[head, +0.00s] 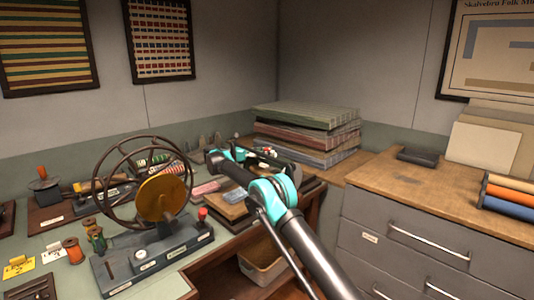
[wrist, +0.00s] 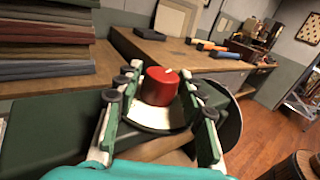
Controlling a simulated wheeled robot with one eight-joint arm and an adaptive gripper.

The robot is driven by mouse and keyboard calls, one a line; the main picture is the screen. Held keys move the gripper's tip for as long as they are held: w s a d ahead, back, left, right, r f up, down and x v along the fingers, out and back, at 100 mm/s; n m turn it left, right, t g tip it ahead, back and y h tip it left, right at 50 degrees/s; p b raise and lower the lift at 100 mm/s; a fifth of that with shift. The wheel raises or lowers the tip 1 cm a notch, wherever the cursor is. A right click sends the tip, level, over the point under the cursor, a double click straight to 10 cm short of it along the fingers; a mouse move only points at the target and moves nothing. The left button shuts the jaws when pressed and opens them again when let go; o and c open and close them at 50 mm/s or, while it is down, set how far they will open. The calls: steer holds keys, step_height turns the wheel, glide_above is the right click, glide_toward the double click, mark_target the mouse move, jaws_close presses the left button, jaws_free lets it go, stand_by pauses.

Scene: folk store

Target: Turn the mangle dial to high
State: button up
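In the wrist view a red dial (wrist: 160,86) with a white mark on its top stands on a pale, round-edged plate (wrist: 158,117) on a dark green body. My gripper (wrist: 162,76) has one finger on each side of the dial. Narrow gaps seem to show beside it; firm contact cannot be told. In the head view my gripper (head: 222,158) reaches over the bench, behind and right of a machine with a large spoked wheel (head: 122,172) and an orange disc (head: 161,197). The dial is not clearly visible there, and its scale marks cannot be read.
Stacked folded cloths (head: 303,132) stand behind my gripper. A wooden-topped drawer cabinet (head: 440,190) is at right, with coloured rolls (head: 509,195) on it. Thread spools (head: 73,250) and small tools crowd the bench at left. A bin (head: 263,262) sits below.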

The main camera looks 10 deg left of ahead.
mark_target(267, 149)
steer(key=shift+o, duration=0.8)
step_height(267, 149, up, 10)
steer(key=shift+a, duration=0.1)
